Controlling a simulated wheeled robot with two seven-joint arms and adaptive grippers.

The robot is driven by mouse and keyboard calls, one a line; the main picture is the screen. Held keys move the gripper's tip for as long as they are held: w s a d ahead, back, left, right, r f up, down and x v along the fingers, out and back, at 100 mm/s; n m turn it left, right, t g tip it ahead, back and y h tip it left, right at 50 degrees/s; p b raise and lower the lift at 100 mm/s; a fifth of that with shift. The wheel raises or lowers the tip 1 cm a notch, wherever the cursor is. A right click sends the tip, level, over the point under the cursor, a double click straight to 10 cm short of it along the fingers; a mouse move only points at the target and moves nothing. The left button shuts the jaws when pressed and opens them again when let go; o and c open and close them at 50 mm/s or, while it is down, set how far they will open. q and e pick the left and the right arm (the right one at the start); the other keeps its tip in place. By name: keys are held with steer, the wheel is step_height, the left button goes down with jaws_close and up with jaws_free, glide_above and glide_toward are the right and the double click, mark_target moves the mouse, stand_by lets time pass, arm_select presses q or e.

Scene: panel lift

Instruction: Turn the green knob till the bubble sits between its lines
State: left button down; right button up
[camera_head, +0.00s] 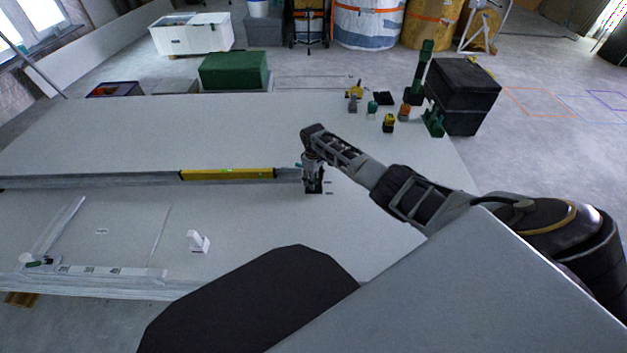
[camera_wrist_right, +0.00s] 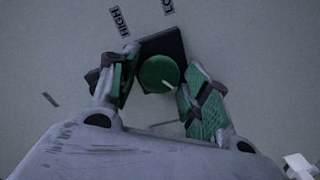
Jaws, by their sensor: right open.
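The green knob (camera_wrist_right: 159,74) sits on a dark square base (camera_wrist_right: 172,45) in the right wrist view, with a pale pointer line on its top. My right gripper (camera_wrist_right: 160,92) is open, with one green-padded finger on each side of the knob; I cannot tell whether either touches it. In the head view my right gripper (camera_head: 313,182) points down at the panel and hides the knob. A yellow level (camera_head: 228,174) lies along a grey rail left of it; its bubble is too small to read. My left gripper is not in view.
Labels reading HIGH (camera_wrist_right: 119,21) and LO are beside the knob base. A small white block (camera_head: 198,242) stands on the panel's near part. Several small coloured tools and a black box (camera_head: 464,95) are at the back right. A green box (camera_head: 234,70) stands behind.

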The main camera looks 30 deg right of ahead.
steer(key=c, duration=0.8)
steer(key=shift+o, duration=0.2)
